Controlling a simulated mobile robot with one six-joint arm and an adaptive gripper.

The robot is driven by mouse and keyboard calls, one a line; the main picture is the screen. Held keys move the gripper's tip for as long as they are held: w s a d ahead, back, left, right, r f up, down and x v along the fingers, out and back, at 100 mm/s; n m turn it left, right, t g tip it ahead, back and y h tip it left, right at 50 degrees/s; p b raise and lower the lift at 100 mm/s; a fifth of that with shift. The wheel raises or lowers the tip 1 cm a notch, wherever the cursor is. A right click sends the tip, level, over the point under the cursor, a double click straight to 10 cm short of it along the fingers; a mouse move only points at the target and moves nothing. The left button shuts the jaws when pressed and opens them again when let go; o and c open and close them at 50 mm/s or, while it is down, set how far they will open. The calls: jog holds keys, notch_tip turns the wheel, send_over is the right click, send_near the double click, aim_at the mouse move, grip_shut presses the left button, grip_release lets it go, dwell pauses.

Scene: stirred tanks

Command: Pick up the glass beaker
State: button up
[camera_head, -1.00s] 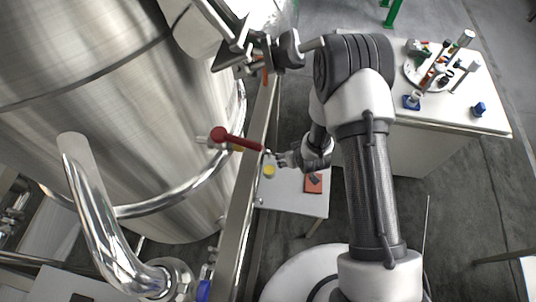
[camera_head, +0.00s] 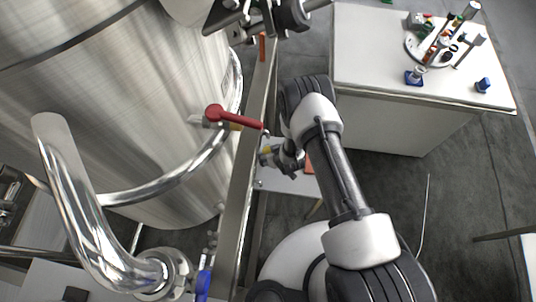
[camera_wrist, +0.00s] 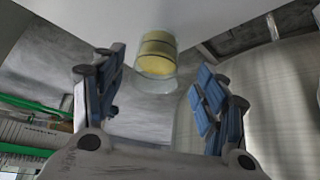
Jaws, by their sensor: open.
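The glass beaker (camera_wrist: 157,55) is clear with yellow contents and shows at the top middle of the wrist view. In the head view only a yellow bit of the beaker (camera_head: 266,149) shows, beside my gripper (camera_head: 278,157). In the wrist view my gripper (camera_wrist: 160,72) is open, with one blue-padded finger on each side of the line to the beaker. The beaker sits at or just beyond the fingertips. I see no finger closed on it, and cannot tell whether one touches it.
The beaker's small white table (camera_head: 288,183) is partly hidden by my arm. A metal rail (camera_head: 240,200) and a large steel tank (camera_head: 140,110) with a red-handled valve (camera_head: 235,118) stand close on the left. A white cabinet (camera_head: 385,105) with lab items stands at the right.

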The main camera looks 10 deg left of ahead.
aim_at(266, 150)
jog(key=shift+w+b+x, duration=0.15)
jog(key=shift+b+x, duration=0.55)
jog(key=shift+x, duration=0.85)
jog(key=shift+w+b+x, duration=0.2)
jog(key=shift+b+x, duration=0.45)
jog(key=shift+x, duration=0.85)
jog(key=shift+r, duration=0.2)
jog(key=shift+c, duration=0.2)
jog(key=c, duration=1.3)
jog(key=shift+r, duration=0.15)
